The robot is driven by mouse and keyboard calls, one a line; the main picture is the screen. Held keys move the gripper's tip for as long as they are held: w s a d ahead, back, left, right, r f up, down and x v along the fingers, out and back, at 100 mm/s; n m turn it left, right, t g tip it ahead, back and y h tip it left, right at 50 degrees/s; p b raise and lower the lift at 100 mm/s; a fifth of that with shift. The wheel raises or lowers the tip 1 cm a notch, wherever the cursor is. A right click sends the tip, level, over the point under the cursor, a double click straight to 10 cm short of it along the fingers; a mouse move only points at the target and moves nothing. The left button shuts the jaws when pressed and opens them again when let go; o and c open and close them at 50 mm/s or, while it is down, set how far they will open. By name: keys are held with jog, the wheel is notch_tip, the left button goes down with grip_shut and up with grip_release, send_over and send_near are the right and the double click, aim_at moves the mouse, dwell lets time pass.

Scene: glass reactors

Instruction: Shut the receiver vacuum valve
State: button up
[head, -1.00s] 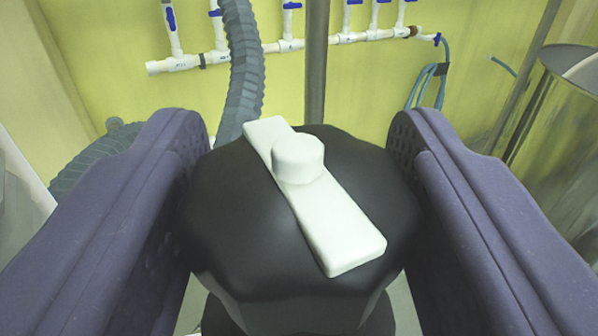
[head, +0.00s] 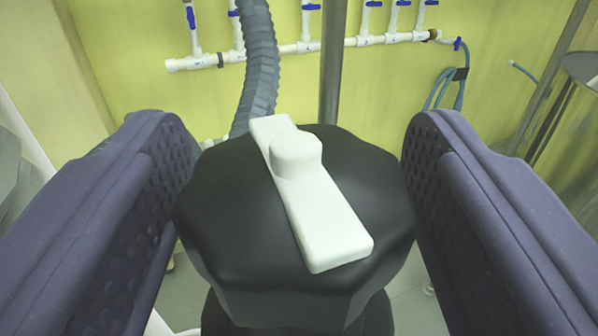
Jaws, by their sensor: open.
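The valve knob (head: 225,215) is a large black, many-sided cap that fills the middle of the head view. A white bar-shaped pointer (head: 325,220) with a round raised boss lies across its top, running from upper left to lower right. My gripper (head: 293,150) is open, with one purple finger on each side of the knob. A narrow gap shows at the right finger, and the left finger is also apart from the knob at its near part. The valve body below the knob is mostly hidden.
A grey corrugated hose (head: 262,70) and a metal post (head: 332,60) rise behind the knob. A white pipe manifold (head: 290,48) with blue-handled valves runs along the yellow wall. A blue hose (head: 440,88) hangs at right. A shiny metal vessel (head: 575,120) stands at far right.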

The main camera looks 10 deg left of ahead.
jog(key=shift+s+a+f+n+g+y+b, duration=0.1)
jog(key=shift+f+n+g+y+b, duration=0.1)
jog(key=shift+n+y+b, duration=0.75)
jog(key=shift+f+n+g+y+b, duration=0.15)
jog(key=shift+y+b, duration=0.4)
jog(key=shift+b, duration=0.85)
jog(key=shift+f+y+b, duration=0.1)
jog(key=shift+y+b, duration=0.2)
jog(key=shift+b, duration=0.3)
jog(key=shift+r+n+g+y+b, duration=0.2)
jog(key=shift+n+g+y+b, duration=0.3)
jog(key=shift+b, duration=0.7)
jog(key=shift+f+y+b, duration=0.15)
jog(key=shift+y+b, duration=0.25)
jog(key=shift+b, duration=0.85)
jog(key=shift+n+y+b, duration=0.3)
jog(key=shift+n+b, duration=0.1)
jog(key=shift+b, duration=0.75)
jog(key=shift+r+g+b, duration=0.2)
jog(key=shift+g+b, duration=0.05)
jog(key=shift+b, duration=0.4)
jog(key=y+b, duration=0.1)
jog(key=b, duration=0.2)
jog(key=shift+f+n+g+b, duration=0.2)
jog(key=shift+n+g+b, duration=0.1)
jog(key=shift+n, duration=0.1)
jog(key=b, duration=0.3)
jog(key=shift+w+n+y+b, duration=0.2)
jog(key=shift+n+y+b, duration=0.1)
jog(key=shift+y, duration=0.1)
